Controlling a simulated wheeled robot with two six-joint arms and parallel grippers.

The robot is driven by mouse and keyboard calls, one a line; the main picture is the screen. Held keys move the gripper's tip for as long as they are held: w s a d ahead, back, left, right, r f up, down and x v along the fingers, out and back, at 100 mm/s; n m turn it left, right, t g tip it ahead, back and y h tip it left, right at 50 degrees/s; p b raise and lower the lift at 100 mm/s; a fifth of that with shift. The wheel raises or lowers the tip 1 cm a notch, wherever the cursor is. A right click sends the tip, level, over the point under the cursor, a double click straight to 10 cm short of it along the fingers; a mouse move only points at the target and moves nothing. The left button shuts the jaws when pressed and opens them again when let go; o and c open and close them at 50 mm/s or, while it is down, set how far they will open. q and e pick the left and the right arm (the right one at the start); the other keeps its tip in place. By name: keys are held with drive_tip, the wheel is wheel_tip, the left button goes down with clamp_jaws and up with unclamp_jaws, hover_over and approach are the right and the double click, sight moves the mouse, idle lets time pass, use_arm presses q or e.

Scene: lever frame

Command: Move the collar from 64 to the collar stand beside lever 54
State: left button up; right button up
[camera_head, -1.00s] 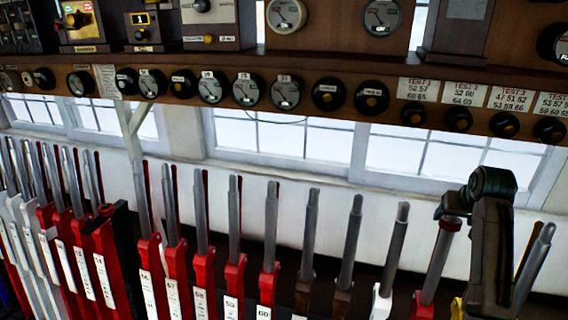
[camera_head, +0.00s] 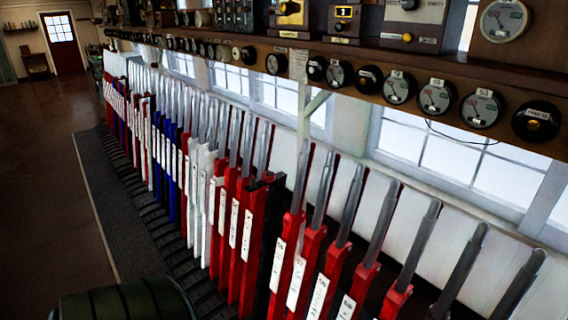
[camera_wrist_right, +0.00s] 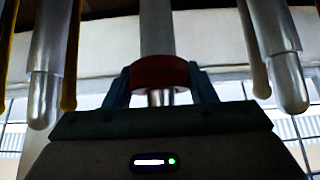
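The red collar (camera_wrist_right: 160,72) shows in the right wrist view. A silver lever tip shows just below it and a grey shaft behind it, so it appears to be around the lever's upper end. My right gripper (camera_wrist_right: 160,88) has one finger on each side of the collar and looks shut on it. In the head view, a dark post (camera_head: 265,215) with a bit of red at its top stands beside the red levers; it may be the collar stand by lever 54. The number plates are too small to read surely. My left gripper is not in view.
Neighbouring lever tips (camera_wrist_right: 45,98) and (camera_wrist_right: 290,92) stand close on both sides of my right gripper. A long row of red, blue and white levers runs to the far left. The instrument shelf (camera_head: 400,75) overhangs them. The floor (camera_head: 45,190) at left is clear.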

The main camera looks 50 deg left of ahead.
drive_tip(key=shift+c, duration=0.6)
drive_tip(key=shift+w+r+p, duration=0.15)
drive_tip(key=shift+r+p, duration=0.35)
drive_tip(key=shift+r, duration=0.35)
drive_tip(key=shift+w+r+p, duration=0.15)
drive_tip(key=shift+r+p, duration=0.3)
drive_tip(key=shift+r, duration=0.5)
drive_tip(key=shift+w+r, duration=0.25)
drive_tip(key=shift+r, duration=0.95)
drive_tip(key=shift+w+r, duration=0.25)
drive_tip(key=shift+r, duration=0.95)
